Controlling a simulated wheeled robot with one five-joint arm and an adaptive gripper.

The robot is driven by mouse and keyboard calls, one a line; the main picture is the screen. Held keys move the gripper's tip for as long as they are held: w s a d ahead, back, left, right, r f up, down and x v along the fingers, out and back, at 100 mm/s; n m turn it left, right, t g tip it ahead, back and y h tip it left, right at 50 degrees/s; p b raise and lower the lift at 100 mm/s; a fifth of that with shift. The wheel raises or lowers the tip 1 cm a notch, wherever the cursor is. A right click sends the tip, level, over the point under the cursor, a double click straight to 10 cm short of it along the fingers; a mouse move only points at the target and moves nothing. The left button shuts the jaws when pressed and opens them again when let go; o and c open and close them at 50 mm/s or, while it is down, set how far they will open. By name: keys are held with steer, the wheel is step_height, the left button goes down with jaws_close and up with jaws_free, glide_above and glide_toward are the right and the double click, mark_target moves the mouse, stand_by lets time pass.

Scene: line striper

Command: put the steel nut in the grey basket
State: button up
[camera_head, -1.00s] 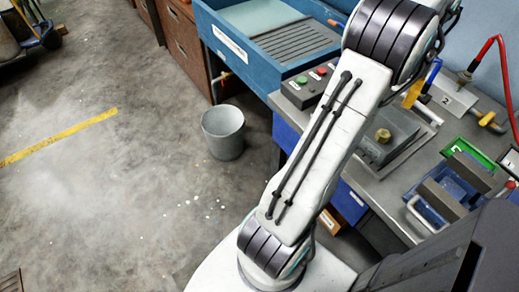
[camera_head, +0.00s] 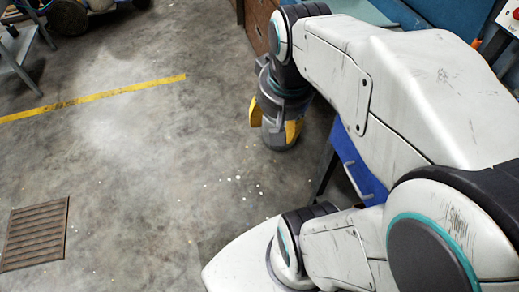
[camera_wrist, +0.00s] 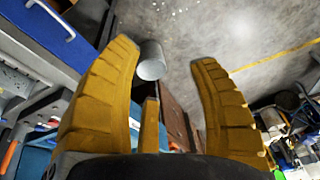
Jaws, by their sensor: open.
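The grey basket is a round bucket (camera_wrist: 151,60) on the concrete floor, beyond and between my fingers in the wrist view. In the head view, its lower grey part (camera_head: 281,143) seems to show under my gripper (camera_head: 274,122), which hides the rest. My gripper (camera_wrist: 165,56) has its yellow fingers spread wide, with nothing seen between them. It points down toward the bucket, apart from it as far as the wrist view shows. I cannot make out the steel nut in any view, and the bucket's inside is too small to read.
A blue bench (camera_wrist: 45,30) stands beside the bucket, with brown drawers (camera_wrist: 174,118) nearby. A yellow floor line (camera_head: 95,101) and a floor grate (camera_head: 35,235) lie to the left in the head view. The floor between is mostly clear.

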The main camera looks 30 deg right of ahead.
steer(key=s+a+f+n+t, duration=0.1)
steer(key=s+a+f+n, duration=0.1)
steer(key=a+n, duration=0.3)
steer(key=shift+s+a+f+y, duration=0.25)
steer(key=shift+s+a+y, duration=0.25)
steer(key=shift+s, duration=0.4)
